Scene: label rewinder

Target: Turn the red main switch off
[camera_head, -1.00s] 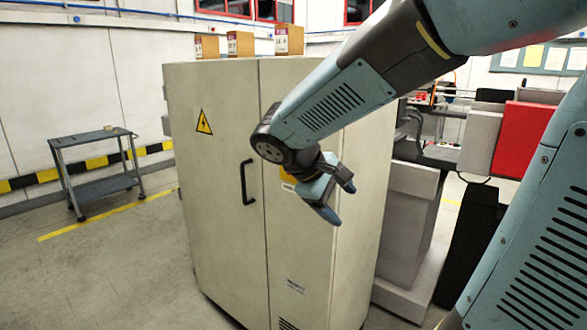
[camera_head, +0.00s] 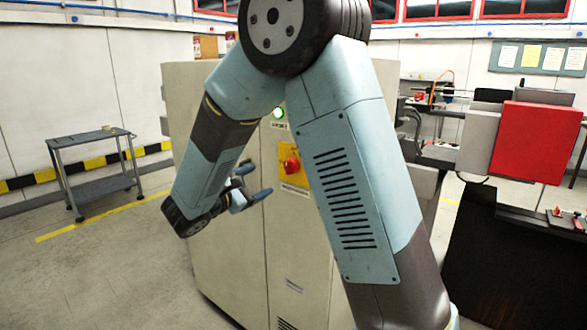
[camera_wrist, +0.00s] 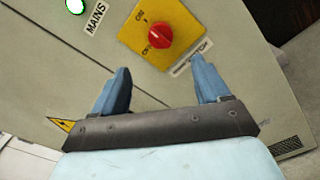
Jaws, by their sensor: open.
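The red main switch (camera_head: 292,165) is a knob on a yellow plate (camera_head: 285,151) on the front of the beige cabinet. In the wrist view the red knob (camera_wrist: 159,36) lies just beyond and between my fingertips, with ON and OFF marks on the plate. I cannot tell which mark it points to. My gripper (camera_head: 257,180) is open and empty, left of the switch in the head view; in the wrist view my gripper (camera_wrist: 161,68) faces the plate, apart from the knob. A green lamp (camera_head: 278,113) glows above the switch, near a MAINS label (camera_wrist: 96,20).
The beige cabinet (camera_head: 235,270) stands in front of me, partly hidden by my arm. A grey cart (camera_head: 95,170) stands at the left. Red and grey machine parts (camera_head: 535,140) are at the right. Floor between cart and cabinet is clear.

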